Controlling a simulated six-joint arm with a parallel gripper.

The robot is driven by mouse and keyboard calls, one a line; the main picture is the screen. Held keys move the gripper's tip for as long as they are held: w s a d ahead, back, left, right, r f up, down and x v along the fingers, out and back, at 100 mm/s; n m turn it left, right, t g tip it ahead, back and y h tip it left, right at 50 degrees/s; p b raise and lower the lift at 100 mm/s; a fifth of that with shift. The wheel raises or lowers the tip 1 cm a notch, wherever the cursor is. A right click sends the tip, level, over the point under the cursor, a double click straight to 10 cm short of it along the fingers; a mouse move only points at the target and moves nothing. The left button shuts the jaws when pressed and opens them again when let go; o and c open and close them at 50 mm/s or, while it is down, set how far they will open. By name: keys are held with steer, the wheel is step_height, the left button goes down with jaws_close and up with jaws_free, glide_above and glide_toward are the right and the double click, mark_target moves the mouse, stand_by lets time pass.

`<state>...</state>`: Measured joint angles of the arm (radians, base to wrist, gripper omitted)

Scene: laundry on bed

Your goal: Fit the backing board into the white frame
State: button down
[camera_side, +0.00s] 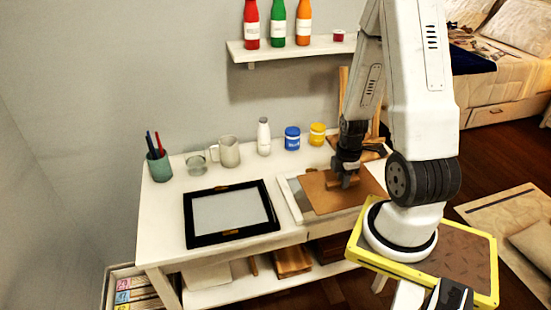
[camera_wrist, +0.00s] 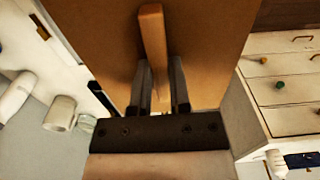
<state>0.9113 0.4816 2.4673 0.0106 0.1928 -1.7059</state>
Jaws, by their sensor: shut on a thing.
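The brown backing board (camera_side: 322,196) is in the side view, with a raised wooden grip bar (camera_wrist: 152,40) that shows in the wrist view. My gripper (camera_side: 347,182) is shut on this bar; its two dark fingers (camera_wrist: 162,75) stand on either side of it in the wrist view. The white frame (camera_side: 289,202) lies on the white table, and its left side shows. The board covers most of the frame and appears offset to the right of its left side. I cannot tell whether the board touches the frame or hangs just above it.
A black frame (camera_side: 257,227) with a grey panel lies left of the white frame. A pen cup (camera_side: 159,167), a glass (camera_side: 195,167), a mug (camera_side: 229,152), a white bottle (camera_side: 264,138), and blue (camera_side: 292,139) and yellow (camera_side: 317,135) jars stand along the table's back.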

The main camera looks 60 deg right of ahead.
steer(key=shift+s+d, duration=0.15)
steer(key=shift+s, duration=0.55)
steer(key=shift+s+d, duration=0.15)
steer(key=shift+s, duration=0.5)
steer(key=w+d+f, duration=0.1)
steer(key=w+d, duration=0.1)
steer(key=w+d+f, duration=0.1)
steer(key=w+d, duration=0.1)
steer(key=w+d+f, duration=0.1)
steer(key=w+f, duration=0.1)
steer(key=shift+w+d, duration=0.3)
steer(key=shift+d, duration=0.1)
steer(key=w+d+f, duration=0.2)
steer(key=f, duration=0.1)
steer(key=w+d+f, duration=0.1)
steer(key=f, duration=0.1)
steer(key=shift+w+d+f, duration=0.1)
steer(key=shift+w+f, duration=0.05)
steer(key=shift+w, duration=0.15)
steer(key=shift+w+d+f, duration=0.15)
steer(key=shift+w+f, duration=0.05)
steer(key=shift+f, duration=1.6)
steer(key=shift+f, duration=0.15)
